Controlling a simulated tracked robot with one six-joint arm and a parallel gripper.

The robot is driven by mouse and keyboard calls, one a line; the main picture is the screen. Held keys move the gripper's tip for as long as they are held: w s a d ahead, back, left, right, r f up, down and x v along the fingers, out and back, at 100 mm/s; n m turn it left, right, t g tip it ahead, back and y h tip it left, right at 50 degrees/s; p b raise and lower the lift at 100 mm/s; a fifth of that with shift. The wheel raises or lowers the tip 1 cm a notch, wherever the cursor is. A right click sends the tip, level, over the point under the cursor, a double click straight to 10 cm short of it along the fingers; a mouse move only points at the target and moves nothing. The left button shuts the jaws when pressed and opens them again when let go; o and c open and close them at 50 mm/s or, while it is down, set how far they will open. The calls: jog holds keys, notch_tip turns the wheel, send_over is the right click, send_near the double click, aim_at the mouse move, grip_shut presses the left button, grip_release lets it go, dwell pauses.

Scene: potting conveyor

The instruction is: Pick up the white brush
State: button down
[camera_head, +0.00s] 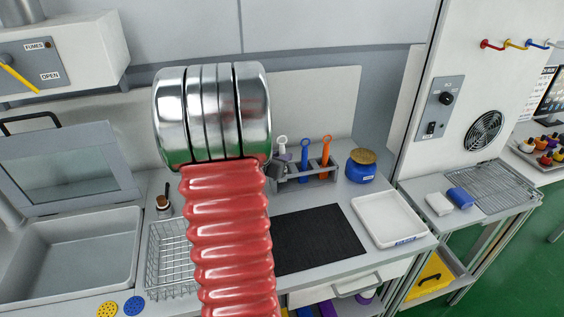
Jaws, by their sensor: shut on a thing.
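The white brush (282,147) stands upright at the left end of a grey rack (318,179), its ringed handle top showing. My gripper (277,170) shows only as a small dark part beside the lower handle, at the right edge of my chrome wrist. It is shut on the white brush; the contact itself is mostly hidden by my arm. A blue brush (304,155) and an orange brush (326,151) stand to the right in the same rack.
A blue jar (361,168) with a tan top stands right of the rack. A black mat (318,240) and a white tray (387,218) lie in front. A wire basket (168,262) and a sink (75,260) are at left. The mat is clear.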

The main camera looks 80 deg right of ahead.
notch_tip(320, 180, up, 8)
jog(key=shift+f, duration=0.1)
dwell(0.6)
jog(key=shift+s, duration=0.1)
dwell(1.2)
